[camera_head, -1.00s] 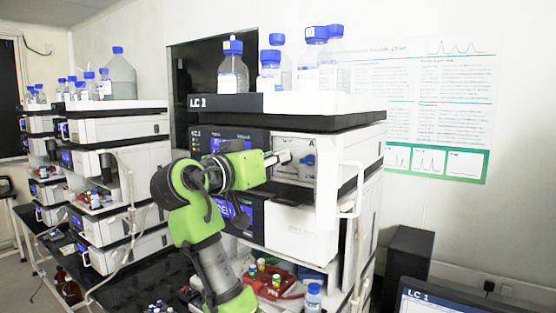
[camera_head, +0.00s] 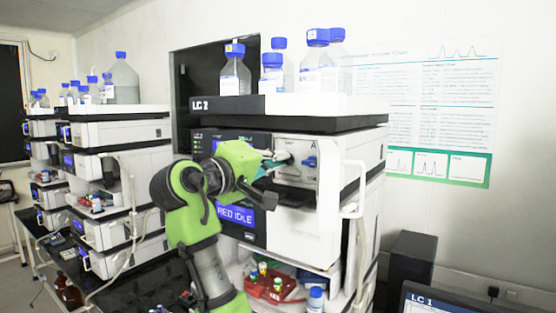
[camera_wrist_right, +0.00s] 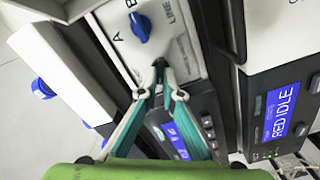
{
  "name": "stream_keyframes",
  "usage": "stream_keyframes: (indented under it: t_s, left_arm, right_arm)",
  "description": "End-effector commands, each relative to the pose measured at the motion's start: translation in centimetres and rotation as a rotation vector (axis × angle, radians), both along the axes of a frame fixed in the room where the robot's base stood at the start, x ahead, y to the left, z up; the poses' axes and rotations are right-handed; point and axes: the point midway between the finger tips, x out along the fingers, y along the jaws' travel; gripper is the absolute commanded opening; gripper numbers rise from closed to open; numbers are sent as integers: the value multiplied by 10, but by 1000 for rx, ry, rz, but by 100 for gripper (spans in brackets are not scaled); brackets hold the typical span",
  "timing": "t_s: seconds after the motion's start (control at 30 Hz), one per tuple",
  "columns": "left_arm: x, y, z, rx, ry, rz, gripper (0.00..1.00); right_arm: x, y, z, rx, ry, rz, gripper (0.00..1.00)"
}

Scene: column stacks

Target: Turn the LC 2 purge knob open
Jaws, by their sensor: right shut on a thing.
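The LC 2 stack (camera_head: 204,104) stands in the middle of the head view, with a light pump panel under its top tray. My right gripper (camera_head: 286,157) reaches this panel from the left. In the right wrist view, my right gripper (camera_wrist_right: 161,90) has its two fingers closed together around a small dark knob (camera_wrist_right: 160,64) on the panel, mostly hidden between the tips. Its turn angle cannot be told. A blue knob (camera_wrist_right: 141,27) with A and B marks sits beside it, apart from the fingers; it also shows in the head view (camera_head: 309,161). My left gripper is not in view.
Bottles with blue caps (camera_head: 235,72) stand on the stack's top. A white handle (camera_head: 355,190) sticks out at its right. A red tray (camera_head: 272,288) with small vials lies below. Another instrument stack (camera_head: 120,130) stands at the left, a monitor (camera_head: 440,298) at lower right.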

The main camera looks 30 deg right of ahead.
Motion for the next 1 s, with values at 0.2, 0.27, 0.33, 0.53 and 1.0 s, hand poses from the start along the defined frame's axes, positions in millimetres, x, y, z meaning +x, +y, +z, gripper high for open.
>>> stream_keyframes:
  t_s: [0.2,0.27,0.33,0.53,1.0]
  left_arm:
    - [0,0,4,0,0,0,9]
    - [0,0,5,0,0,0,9]
    - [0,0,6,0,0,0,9]
    - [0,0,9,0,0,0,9]
    - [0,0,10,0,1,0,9]
  right_arm:
    - [1,1,1,-75,170,5,0]
    - [1,1,1,-93,213,5,0]
    - [1,1,0,-112,257,4,0]
    - [1,1,-1,-153,356,4,0]
    - [2,1,-2,-183,429,4,0]
